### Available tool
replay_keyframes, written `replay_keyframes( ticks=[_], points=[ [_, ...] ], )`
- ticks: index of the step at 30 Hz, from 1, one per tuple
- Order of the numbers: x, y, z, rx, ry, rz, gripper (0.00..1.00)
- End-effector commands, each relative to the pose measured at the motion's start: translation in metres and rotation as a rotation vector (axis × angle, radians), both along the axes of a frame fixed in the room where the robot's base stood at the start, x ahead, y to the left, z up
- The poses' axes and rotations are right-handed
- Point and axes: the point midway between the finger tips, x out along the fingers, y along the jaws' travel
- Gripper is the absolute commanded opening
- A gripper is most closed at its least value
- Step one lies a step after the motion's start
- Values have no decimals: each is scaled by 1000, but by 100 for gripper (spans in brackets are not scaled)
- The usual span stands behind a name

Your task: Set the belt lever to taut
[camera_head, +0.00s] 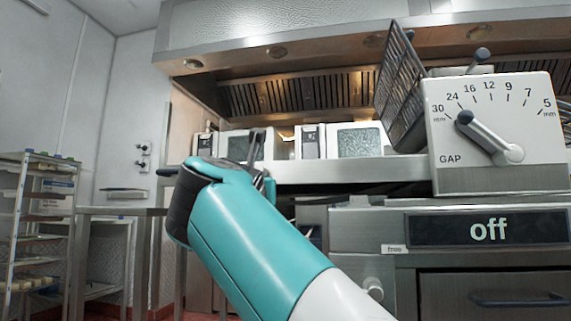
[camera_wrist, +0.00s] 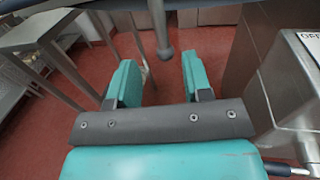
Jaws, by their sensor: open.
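I cannot tell for sure which part is the belt lever. A small label reading "free" (camera_head: 394,249) sits on the steel front at the right in the head view, with a pale round knob (camera_head: 372,287) below it. In the wrist view, a grey rod with a rounded end (camera_wrist: 162,48) hangs down ahead of and between my fingers, apart from them. My gripper (camera_wrist: 160,80) is open, with its two teal fingers spread and nothing held. In the head view, my teal arm hides much of the gripper.
A GAP dial box (camera_head: 460,178) with a grey pointer lever (camera_head: 487,137) stands at the right, above a display reading "off" (camera_head: 489,229). A wire basket (camera_head: 401,90) leans beside it. A steel table (camera_head: 125,211) and a rack (camera_head: 20,220) stand at the left.

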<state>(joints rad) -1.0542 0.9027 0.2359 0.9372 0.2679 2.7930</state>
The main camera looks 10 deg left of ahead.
Motion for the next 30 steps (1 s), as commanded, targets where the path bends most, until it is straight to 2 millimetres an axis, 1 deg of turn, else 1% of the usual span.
replay_keyframes(
  ticks=[1, 10, 18, 21, 30],
  points=[
    [7, 0, 6, 1, 0, -3, 45],
    [40, 5, 7, 1, 0, -3, 45],
    [63, 9, 7, 1, 0, -1, 45],
    [70, 10, 10, 6, -3, -2, 45],
    [90, 14, 9, 2, -2, -1, 45]
  ],
)
